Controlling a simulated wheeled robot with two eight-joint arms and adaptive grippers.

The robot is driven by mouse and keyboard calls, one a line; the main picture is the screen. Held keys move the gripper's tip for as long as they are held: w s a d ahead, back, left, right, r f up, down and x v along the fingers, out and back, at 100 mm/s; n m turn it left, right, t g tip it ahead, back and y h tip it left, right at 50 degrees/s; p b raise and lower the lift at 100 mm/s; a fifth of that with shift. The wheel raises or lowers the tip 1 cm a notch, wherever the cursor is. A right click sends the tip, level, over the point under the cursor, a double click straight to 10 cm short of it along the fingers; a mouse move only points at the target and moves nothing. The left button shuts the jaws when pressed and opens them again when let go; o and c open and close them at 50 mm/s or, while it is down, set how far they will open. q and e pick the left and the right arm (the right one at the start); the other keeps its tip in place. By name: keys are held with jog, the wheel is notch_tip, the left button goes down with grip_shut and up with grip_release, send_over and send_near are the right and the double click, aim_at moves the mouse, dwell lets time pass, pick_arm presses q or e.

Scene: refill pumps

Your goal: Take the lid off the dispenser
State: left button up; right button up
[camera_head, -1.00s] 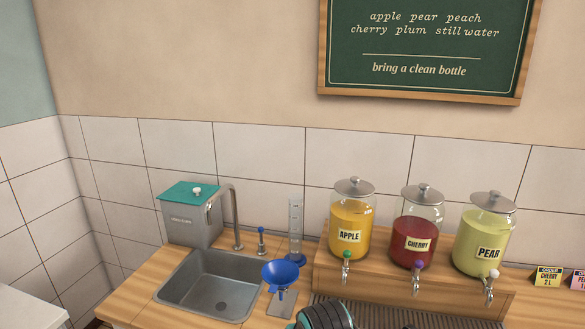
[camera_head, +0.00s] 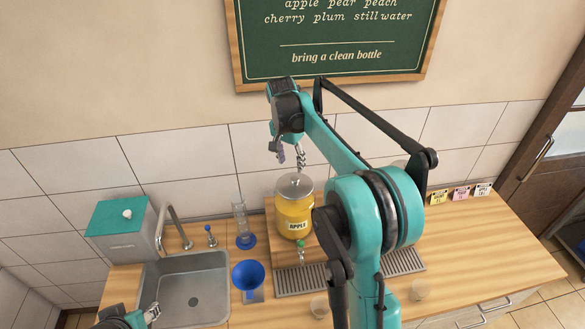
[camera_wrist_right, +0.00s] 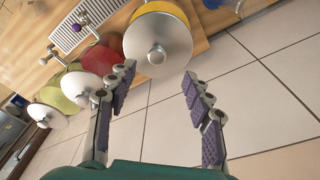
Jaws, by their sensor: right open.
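The apple dispenser (camera_head: 293,218) is a glass jar of yellow-orange juice standing on the wooden riser. Its round grey lid (camera_head: 295,187) with a small knob sits on top; the lid also shows in the right wrist view (camera_wrist_right: 158,36). My right gripper (camera_head: 290,157) hangs open just above this lid, pointing down, with nothing between its fingers. In the right wrist view the open fingers (camera_wrist_right: 158,75) are spread below the lid and apart from it. My left gripper (camera_head: 152,312) shows only partly at the bottom left edge.
The cherry dispenser (camera_wrist_right: 101,59) and pear dispenser (camera_wrist_right: 75,82) stand beside the apple one, hidden behind my right arm in the head view. A sink (camera_head: 192,288), grey bin (camera_head: 122,232), blue funnel (camera_head: 248,273) and measuring cylinder (camera_head: 240,222) are to the left. The tiled wall is close behind.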

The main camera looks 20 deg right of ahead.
aim_at(295, 178)
jog(key=shift+w+f, duration=0.2)
jog(key=f, duration=0.3)
jog(key=d+f+p, duration=0.1)
jog(key=f, duration=0.2)
jog(key=shift+d+f+p, duration=0.2)
jog(key=shift+p, duration=0.1)
jog(key=shift+f, duration=0.4)
grip_shut()
